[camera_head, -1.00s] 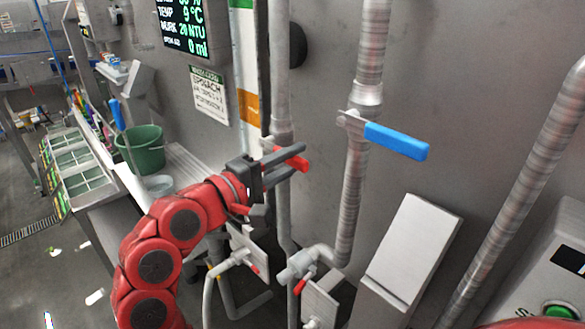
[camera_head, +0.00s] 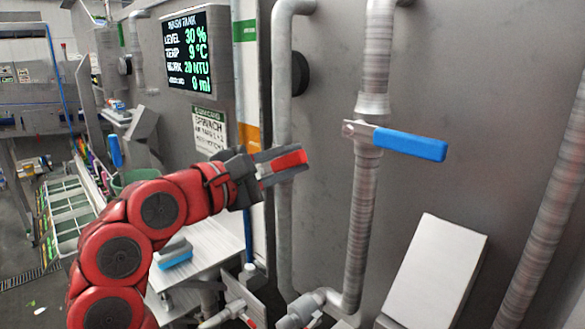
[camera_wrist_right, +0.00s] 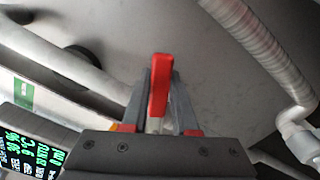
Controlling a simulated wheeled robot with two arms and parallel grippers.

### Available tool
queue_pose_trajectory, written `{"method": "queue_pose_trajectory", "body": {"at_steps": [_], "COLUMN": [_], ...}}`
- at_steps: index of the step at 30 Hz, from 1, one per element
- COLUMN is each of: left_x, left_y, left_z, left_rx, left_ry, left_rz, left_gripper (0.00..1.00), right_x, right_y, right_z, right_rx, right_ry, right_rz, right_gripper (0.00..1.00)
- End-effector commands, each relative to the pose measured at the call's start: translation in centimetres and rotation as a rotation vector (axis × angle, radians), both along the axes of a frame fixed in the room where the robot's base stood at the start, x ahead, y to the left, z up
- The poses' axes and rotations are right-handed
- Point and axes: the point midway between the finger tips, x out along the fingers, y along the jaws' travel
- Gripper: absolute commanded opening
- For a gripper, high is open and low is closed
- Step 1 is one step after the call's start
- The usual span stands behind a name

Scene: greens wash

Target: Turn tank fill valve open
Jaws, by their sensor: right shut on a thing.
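A red lever handle (camera_head: 291,160) shows in front of the left grey pipe (camera_head: 285,218). My right gripper (camera_head: 283,163) is shut on this red handle. In the right wrist view the red handle (camera_wrist_right: 159,88) stands between the two grey fingers of the gripper (camera_wrist_right: 160,98). The valve body behind it is hidden by the gripper. A second valve with a blue lever (camera_head: 410,144) sits on the right pipe (camera_head: 366,200), its lever pointing right and slightly down. No label tells which valve is the tank fill. My left gripper is out of view.
A display (camera_head: 187,48) on the wall reads LEVEL 30 %. A green-topped sign (camera_head: 209,130) hangs below it. A pale sloped box (camera_head: 438,270) stands at lower right. A table (camera_head: 205,245) and a green bucket (camera_head: 135,177) are behind my arm.

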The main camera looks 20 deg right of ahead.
Motion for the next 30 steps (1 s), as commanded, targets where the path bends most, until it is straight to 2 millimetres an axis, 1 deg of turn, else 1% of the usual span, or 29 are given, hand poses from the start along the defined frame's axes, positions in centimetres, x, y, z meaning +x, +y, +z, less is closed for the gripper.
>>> {"method": "queue_pose_trajectory", "body": {"at_steps": [1,9,23,24,29,30], "left_x": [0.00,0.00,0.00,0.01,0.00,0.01], "left_y": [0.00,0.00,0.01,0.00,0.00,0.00], "left_z": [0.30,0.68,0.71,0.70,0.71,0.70], "left_rx": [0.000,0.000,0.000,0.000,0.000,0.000], "left_ry": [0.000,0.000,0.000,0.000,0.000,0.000], "left_rz": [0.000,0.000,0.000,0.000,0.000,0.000], "left_gripper": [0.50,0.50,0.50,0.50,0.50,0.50], "right_x": [0.12,0.44,0.51,0.51,0.50,0.49], "right_y": [0.04,0.19,0.21,0.22,0.20,0.20], "right_z": [0.34,0.74,0.77,0.77,0.78,0.78], "right_rx": [-0.009,-0.035,-0.039,-0.040,-0.039,-0.039], "right_ry": [0.021,0.095,0.106,0.106,0.105,0.105], "right_rz": [0.000,0.001,0.001,0.002,0.001,0.001], "right_gripper": [0.00,0.00,0.00,0.29,0.57,0.57]}}
